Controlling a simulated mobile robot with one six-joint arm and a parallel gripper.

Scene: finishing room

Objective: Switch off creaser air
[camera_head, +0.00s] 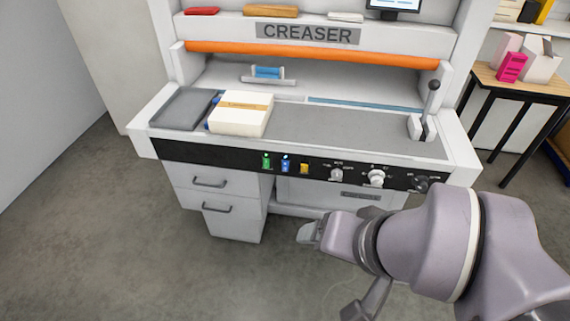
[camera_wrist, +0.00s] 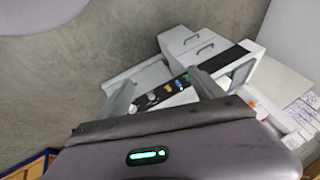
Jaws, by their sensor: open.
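The creaser (camera_head: 307,33) is a white machine with its name on a grey sign. A black control strip (camera_head: 220,157) runs along its front edge, with green (camera_head: 266,161), blue (camera_head: 285,164) and yellow (camera_head: 304,168) controls. To their right are a small knob (camera_head: 337,174), a larger pale knob (camera_head: 376,177) and a dark knob (camera_head: 421,184). Their labels are too small to read, so I cannot tell which is the air control. My gripper (camera_head: 330,270) is open and empty, in front of and apart from the strip. The strip also shows between the fingers in the wrist view (camera_wrist: 165,91).
A white stack with a tan band (camera_head: 242,116) lies on the creaser bed. A black-knobbed lever (camera_head: 431,108) stands at the bed's right end. Drawers (camera_head: 215,193) are below left. A wooden table (camera_head: 520,82) holding boxes is at right. The floor in front is clear.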

